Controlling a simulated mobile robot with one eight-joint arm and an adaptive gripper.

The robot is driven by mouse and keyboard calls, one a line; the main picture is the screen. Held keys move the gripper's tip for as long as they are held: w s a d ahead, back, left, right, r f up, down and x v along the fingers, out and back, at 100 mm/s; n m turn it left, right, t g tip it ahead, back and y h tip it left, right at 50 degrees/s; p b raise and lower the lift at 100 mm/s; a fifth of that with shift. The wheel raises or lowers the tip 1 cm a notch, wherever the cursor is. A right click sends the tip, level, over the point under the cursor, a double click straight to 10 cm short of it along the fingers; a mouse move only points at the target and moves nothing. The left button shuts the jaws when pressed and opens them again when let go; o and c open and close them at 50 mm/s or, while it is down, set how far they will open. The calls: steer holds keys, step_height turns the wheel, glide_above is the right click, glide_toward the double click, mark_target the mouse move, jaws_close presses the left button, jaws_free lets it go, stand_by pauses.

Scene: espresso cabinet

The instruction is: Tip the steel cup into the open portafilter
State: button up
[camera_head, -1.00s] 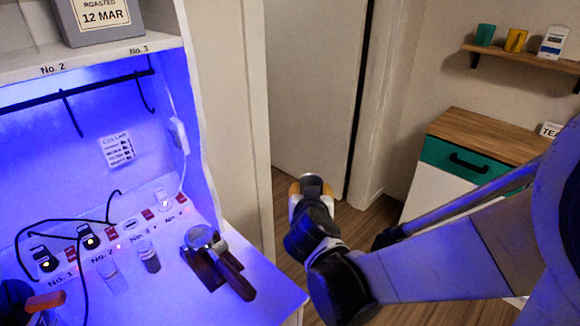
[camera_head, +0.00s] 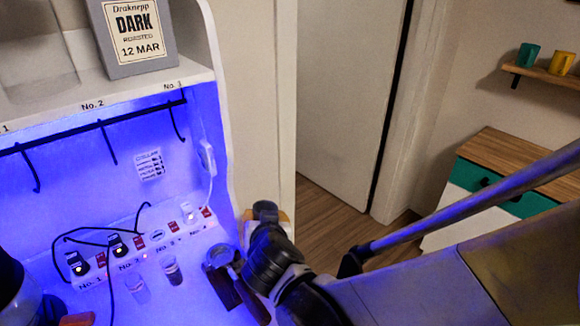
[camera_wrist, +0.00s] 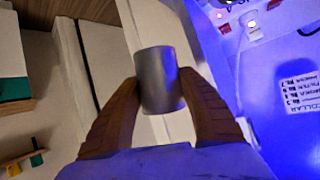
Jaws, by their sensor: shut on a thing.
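The steel cup (camera_wrist: 158,80) is a plain grey cylinder between the two brown fingers of my gripper (camera_wrist: 158,92) in the wrist view. My gripper is shut on it, one finger on each side. In the head view my gripper (camera_head: 258,222) is at the right edge of the cabinet counter, mostly hidden by my own wrist, and the cup is hard to make out there. The portafilter (camera_head: 221,258) lies on the counter just left of my gripper, its round basket toward the back and its dark handle toward the front. The basket's inside is unclear.
Two small containers (camera_head: 172,272) stand left of the portafilter. Sockets with plugs and black cables (camera_head: 118,246) line the back of the counter. Black hooks (camera_head: 107,140) hang from a rail above. A dark rounded object (camera_head: 15,290) is at the lower left.

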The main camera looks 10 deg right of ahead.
steer(key=s+a+r+n+g+y+p, duration=0.1)
steer(key=s+a+y+p, duration=0.1)
steer(key=s+a, duration=0.35)
steer(key=s+a+r+n+g+y+p, duration=0.1)
steer(key=s+a+p, duration=0.15)
steer(key=a, duration=0.55)
steer(key=f+g, duration=0.1)
steer(key=f+m+g+y+b, duration=0.1)
steer(key=f, duration=0.1)
steer(key=f+m+g+b, duration=0.1)
steer(key=shift+s+a+f+y, duration=0.1)
steer(key=shift+s+f+y, duration=0.2)
steer(key=shift+f, duration=0.1)
steer(key=shift+w+m+g+y, duration=0.15)
steer(key=shift+m+g+y, duration=0.65)
steer(key=shift+g, duration=0.6)
steer(key=shift+w+m+g+y+b, duration=0.15)
steer(key=shift+m+g+y+b, duration=0.35)
steer(key=shift+g+y+b, duration=0.5)
steer(key=shift+w+d+m+g+y+b, duration=0.1)
steer(key=shift+d+m+g+y+b, duration=0.2)
steer(key=shift+g+b, duration=0.35)
steer(key=shift+w+d+r+m+g+y+b, duration=0.1)
steer(key=shift+w+r+m+g+y+b, duration=0.1)
steer(key=shift+r+m+g+y+b, duration=0.25)
steer(key=shift+w+d+m+g+y+b, duration=0.15)
steer(key=shift+g+y+b, duration=0.2)
steer(key=shift+g+b, duration=0.2)
